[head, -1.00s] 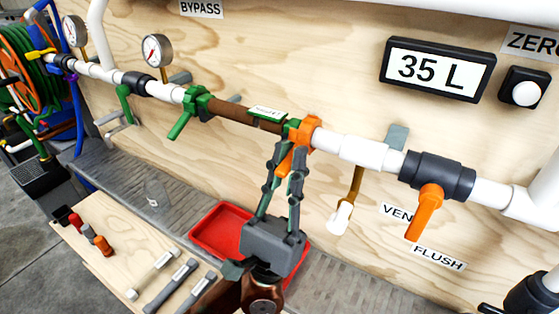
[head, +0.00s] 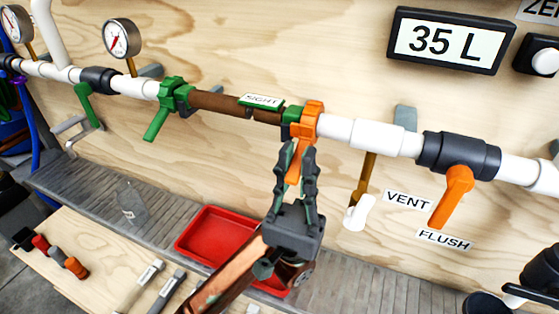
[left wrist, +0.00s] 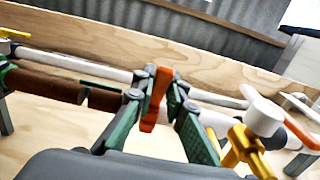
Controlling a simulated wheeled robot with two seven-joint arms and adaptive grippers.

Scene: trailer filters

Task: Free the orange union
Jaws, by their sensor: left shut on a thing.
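The orange union (head: 311,122) sits on the pipe between a short green collar and the white pipe on its right. Its orange handle (head: 293,163) hangs down from it. My left gripper (head: 297,160) comes up from below and is shut on this handle, with a finger on each side. In the left wrist view the orange handle (left wrist: 154,105) stands between the fingers of the left gripper (left wrist: 160,100). A brown pipe section (head: 225,103) with a green "SIGHT" tag lies left of the union, and a green union (head: 173,95) ends it. My right gripper is not in view.
A red tray (head: 215,232) lies below. A brass valve (head: 362,190) with a white end hangs right of the gripper. Farther right is a black valve with an orange handle (head: 452,195). The wooden board (head: 75,255) holds tools and small fittings. A display (head: 450,40) reads 35 L.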

